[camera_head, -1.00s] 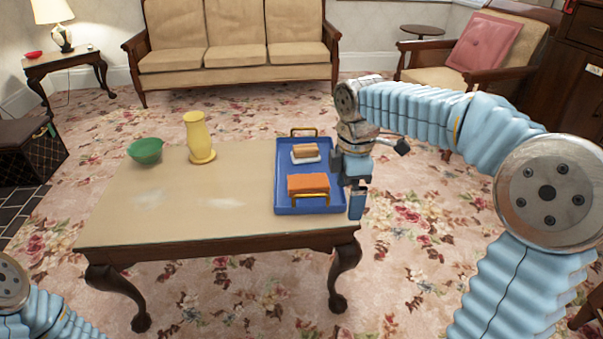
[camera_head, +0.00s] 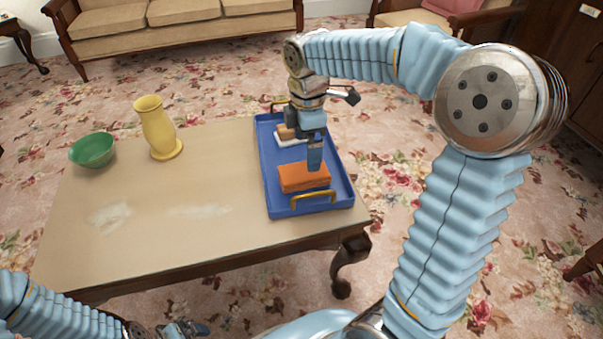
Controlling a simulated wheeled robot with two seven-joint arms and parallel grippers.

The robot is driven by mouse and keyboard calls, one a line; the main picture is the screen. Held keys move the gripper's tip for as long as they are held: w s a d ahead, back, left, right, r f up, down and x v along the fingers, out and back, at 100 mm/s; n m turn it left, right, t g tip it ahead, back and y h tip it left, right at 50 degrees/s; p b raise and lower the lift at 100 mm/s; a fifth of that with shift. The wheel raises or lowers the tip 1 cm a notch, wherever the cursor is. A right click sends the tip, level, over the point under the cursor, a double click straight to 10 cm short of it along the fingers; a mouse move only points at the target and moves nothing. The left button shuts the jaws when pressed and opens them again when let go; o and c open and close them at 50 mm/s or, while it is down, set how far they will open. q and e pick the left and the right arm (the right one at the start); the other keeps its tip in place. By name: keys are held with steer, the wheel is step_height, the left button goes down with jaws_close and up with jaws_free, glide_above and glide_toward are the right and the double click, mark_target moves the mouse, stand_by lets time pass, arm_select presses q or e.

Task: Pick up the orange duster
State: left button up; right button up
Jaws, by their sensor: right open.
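The orange duster (camera_head: 304,179) is a block-shaped thing lying near the front end of the blue tray (camera_head: 276,193), on the right side of the coffee table. My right gripper (camera_head: 314,163) points down over the tray, just above and behind the duster. It is open, and one finger overlaps the duster's back edge in the picture; I cannot tell if they touch. My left gripper (camera_head: 187,330) is low at the bottom edge, away from the table top and partly cut off; its jaws are too unclear to read.
A brown-topped item on a small white dish (camera_head: 291,142) sits at the tray's far end, partly hidden by my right gripper. The tray has yellow handles (camera_head: 314,198). A yellow vase (camera_head: 158,129) and a green bowl (camera_head: 92,150) stand at the table's left. White smudges mark the table (camera_head: 150,235).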

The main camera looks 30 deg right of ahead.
glide_above(304, 171)
steer(key=f, duration=0.4)
steer(key=shift+s+d, duration=0.15)
steer(key=shift+s, duration=0.25)
steer(key=f, duration=0.1)
steer(key=f+b, duration=0.1)
steer(key=f, duration=0.3)
steer(key=shift+w+f+b, duration=0.2)
steer(key=shift+w+b, duration=0.1)
steer(key=shift+w, duration=0.1)
steer(key=c, duration=1)
steer(key=shift+r, duration=0.1)
